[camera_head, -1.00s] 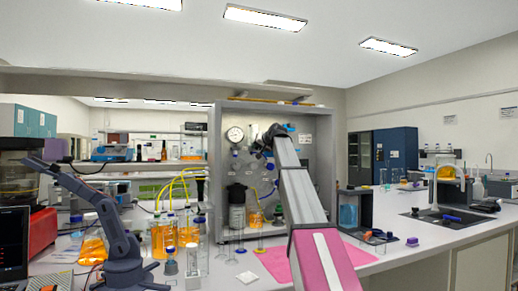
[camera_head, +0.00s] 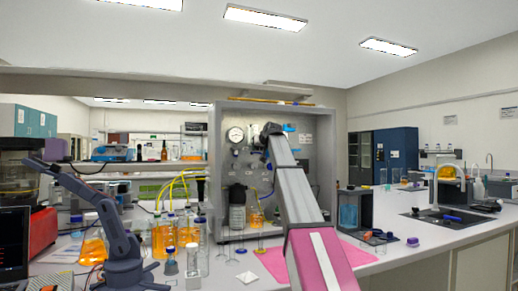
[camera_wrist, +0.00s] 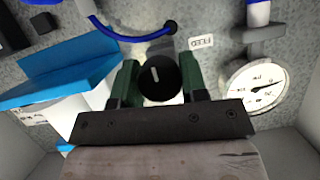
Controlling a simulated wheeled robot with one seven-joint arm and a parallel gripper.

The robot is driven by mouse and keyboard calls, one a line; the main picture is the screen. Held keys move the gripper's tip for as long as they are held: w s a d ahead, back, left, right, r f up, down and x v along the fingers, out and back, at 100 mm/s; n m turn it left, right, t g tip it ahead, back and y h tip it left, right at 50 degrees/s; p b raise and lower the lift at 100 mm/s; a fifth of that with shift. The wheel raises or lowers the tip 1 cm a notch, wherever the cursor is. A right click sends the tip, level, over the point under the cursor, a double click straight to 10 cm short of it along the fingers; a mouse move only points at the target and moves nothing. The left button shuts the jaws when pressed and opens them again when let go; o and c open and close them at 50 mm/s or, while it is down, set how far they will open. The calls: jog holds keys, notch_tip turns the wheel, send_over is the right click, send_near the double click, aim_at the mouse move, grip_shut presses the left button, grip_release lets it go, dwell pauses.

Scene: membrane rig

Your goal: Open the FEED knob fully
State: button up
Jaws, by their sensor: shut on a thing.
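The FEED knob (camera_wrist: 158,78) is a round black knob with a white mark, seen in the wrist view at the middle. A small FEED label (camera_wrist: 201,42) is on the panel just beyond it. My gripper (camera_wrist: 158,84) has its two green-padded fingers on either side of the knob and is shut on it. The white mark stands nearly upright in the picture, tilted slightly. In the head view my arm reaches into the grey rig cabinet (camera_head: 325,118) and the gripper and knob are hidden behind my arm.
A pressure gauge (camera_wrist: 254,88) is to the right of the knob, close to the gripper. A blue tube (camera_wrist: 120,36) runs above it. A blue flap-like part (camera_wrist: 62,76) is close on the left. Bottles with orange liquid (camera_head: 163,238) stand left of the cabinet on the bench.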

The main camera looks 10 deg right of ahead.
jog(key=shift+f, duration=0.1)
jog(key=o, duration=0.9)
jog(key=v, duration=1.1)
jog(key=shift+w, duration=0.1)
